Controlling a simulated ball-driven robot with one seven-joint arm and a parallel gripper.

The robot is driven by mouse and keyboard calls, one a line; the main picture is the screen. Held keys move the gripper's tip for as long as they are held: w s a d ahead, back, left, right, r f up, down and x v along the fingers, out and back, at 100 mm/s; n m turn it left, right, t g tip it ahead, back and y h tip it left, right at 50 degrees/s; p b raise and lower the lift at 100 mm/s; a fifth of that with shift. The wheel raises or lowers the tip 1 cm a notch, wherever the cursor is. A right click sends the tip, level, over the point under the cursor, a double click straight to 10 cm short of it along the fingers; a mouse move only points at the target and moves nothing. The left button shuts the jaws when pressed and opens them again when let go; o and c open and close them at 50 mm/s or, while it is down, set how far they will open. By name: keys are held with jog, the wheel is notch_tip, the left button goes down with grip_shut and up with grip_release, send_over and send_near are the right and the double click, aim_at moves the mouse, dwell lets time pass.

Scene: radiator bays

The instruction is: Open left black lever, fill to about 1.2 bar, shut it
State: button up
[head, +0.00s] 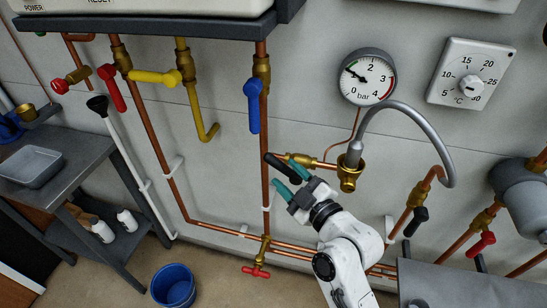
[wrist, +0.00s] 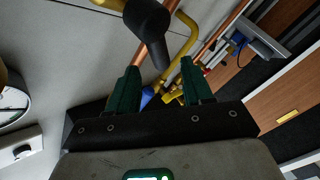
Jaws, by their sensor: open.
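The left black lever (head: 278,166) sits on a brass valve (head: 299,159) on the short pipe left of the filling hose. It slants down to the right in the head view. In the wrist view the lever (wrist: 149,30) hangs ahead of the fingers, its end near the gap between them. My gripper (head: 292,179) is open at the lever, its green fingers on either side of the lever's lower end; I cannot tell whether they touch. The round pressure gauge (head: 367,77) has its needle pointing up-left, around 1 bar; the exact reading is too small to tell.
A grey hose (head: 408,109) arches from the brass fitting right of my gripper. A blue lever (head: 253,106) hangs up-left; a red tap (head: 256,272) is below. Another black lever (head: 416,221) and a red one (head: 481,243) are at right. A dial (head: 471,85) is beside the gauge.

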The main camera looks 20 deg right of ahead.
aim_at(278, 166)
jog(key=shift+p+x, duration=0.7)
jog(key=shift+x, duration=2.45)
jog(key=shift+c, duration=0.5)
grip_shut()
